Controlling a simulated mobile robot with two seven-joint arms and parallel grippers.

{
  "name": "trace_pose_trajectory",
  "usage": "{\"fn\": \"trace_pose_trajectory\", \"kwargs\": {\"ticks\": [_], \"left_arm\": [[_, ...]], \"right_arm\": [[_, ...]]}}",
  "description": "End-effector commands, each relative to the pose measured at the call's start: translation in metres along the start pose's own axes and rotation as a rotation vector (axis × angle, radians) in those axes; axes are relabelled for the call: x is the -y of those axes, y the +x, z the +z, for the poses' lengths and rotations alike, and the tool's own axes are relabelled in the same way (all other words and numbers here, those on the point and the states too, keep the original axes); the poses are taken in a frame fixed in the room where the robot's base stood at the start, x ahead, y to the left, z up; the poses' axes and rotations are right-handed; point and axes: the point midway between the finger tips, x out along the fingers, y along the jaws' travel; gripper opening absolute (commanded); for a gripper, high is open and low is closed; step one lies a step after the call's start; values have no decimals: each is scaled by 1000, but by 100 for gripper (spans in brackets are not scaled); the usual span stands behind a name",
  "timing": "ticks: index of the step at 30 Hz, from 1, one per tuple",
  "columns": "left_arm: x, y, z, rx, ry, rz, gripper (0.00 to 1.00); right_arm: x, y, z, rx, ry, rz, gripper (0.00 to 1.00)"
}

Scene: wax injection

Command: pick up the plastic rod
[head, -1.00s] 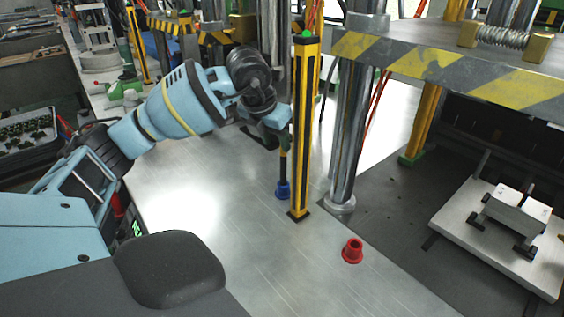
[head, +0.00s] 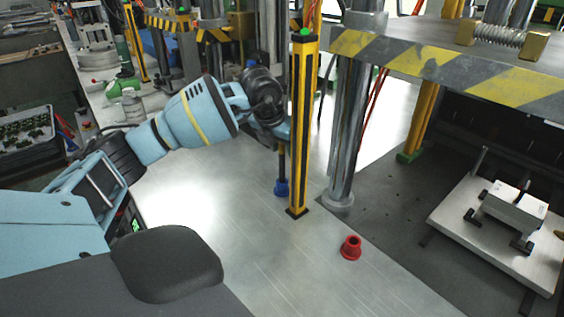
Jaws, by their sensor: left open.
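A thin dark upright rod (head: 282,165) with a blue lower end (head: 281,187) stands on the grey metal table, just left of the yellow-and-black post. I take this to be the plastic rod. Its upper part is hidden by my left gripper and the post. My left gripper (head: 284,133) is open, at the upper part of the rod; its fingers are partly hidden behind the post, so I cannot tell whether they touch or surround the rod. My right gripper is not in view.
The yellow-and-black post (head: 301,130) stands close to the gripper. A thick metal column (head: 348,140) and a striped press plate (head: 440,68) are to the right.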

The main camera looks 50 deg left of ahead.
Motion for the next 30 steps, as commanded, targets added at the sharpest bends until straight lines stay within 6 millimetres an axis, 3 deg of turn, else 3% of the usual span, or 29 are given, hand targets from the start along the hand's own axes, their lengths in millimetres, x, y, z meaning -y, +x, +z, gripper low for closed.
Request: {"fn": "trace_pose_trajectory", "kwargs": {"ticks": [3,12,23,30], "left_arm": [[0,0,0,0,0,0,39],[0,0,0,-1,-1,0,0],[0,-2,1,0,-1,0,0],[0,-20,9,2,-2,-1,0]], "right_arm": [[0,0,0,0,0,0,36],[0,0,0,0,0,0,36],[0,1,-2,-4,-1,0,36],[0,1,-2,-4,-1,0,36]]}}
